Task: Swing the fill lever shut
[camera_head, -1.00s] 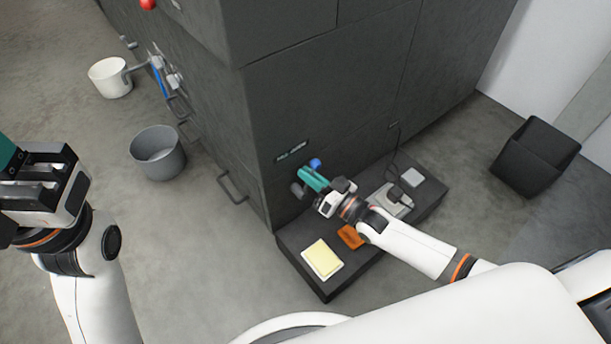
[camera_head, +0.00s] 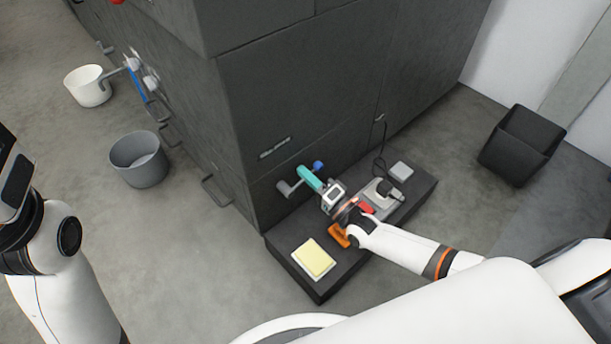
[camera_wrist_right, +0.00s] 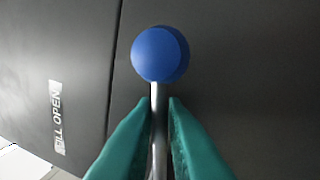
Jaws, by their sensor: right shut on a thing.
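The fill lever shows a blue ball knob (camera_head: 318,165) and a grey pivot (camera_head: 287,188) low on the dark cabinet's front. In the right wrist view its knob (camera_wrist_right: 160,54) sits on a thin metal rod between teal fingertips. My right gripper (camera_head: 308,177) is shut on this rod just below the knob; it also shows in the right wrist view (camera_wrist_right: 160,112). A label plate (camera_head: 274,147) is above the lever, reading "FILL OPEN" in the wrist view (camera_wrist_right: 58,117). My left gripper (camera_head: 12,180) is cut off at the left edge, fingers out of view.
A dark plinth (camera_head: 318,283) below holds a yellow pad (camera_head: 314,258), an orange item (camera_head: 339,236), a red item (camera_head: 366,207) and a grey device (camera_head: 383,193). A grey bucket (camera_head: 140,160), white pot (camera_head: 88,86) and black bin (camera_head: 520,145) stand on the floor.

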